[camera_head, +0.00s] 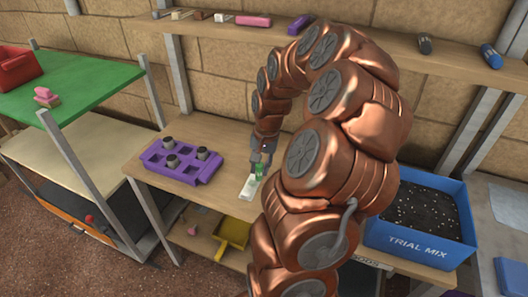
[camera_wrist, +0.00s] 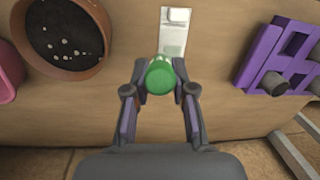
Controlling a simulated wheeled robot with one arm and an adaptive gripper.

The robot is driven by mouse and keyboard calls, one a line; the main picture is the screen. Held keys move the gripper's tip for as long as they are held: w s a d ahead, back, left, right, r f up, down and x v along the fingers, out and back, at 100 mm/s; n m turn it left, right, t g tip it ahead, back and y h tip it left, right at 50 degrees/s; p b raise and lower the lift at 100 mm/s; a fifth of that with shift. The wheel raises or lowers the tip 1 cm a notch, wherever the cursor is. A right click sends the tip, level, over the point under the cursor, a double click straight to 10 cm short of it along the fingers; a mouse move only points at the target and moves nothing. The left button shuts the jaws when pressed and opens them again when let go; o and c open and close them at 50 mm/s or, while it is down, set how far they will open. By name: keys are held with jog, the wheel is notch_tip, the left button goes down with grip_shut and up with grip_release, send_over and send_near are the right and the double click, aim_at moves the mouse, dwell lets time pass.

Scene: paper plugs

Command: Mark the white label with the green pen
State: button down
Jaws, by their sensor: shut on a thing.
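My gripper (camera_wrist: 160,93) is shut on the green pen (camera_wrist: 160,76), which I see nearly end-on between the fingertips in the wrist view. In the head view the pen (camera_head: 259,170) hangs below my gripper (camera_head: 262,157) over the wooden bench. The white label (camera_wrist: 174,30) lies on the bench just beyond the pen in the wrist view. In the head view the label (camera_head: 248,190) is next to the pen's lower end. The pen's tip is hidden, so I cannot tell whether it touches the label. No mark shows clearly.
A purple tray (camera_head: 205,176) with several dark plugs sits left of the label in the head view. A round pot of dark soil (camera_wrist: 66,30) shows in the wrist view. A blue bin marked TRIAL MIX (camera_head: 420,243) stands right. A shelf (camera_head: 380,47) runs behind my arm.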

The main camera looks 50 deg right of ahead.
jog(key=shift+r+p, duration=0.3)
jog(key=shift+r, duration=3.1)
jog(key=shift+f, duration=0.1)
jog(key=shift+f+b, duration=0.45)
jog(key=shift+b, duration=0.1)
jog(key=shift+r, duration=0.1)
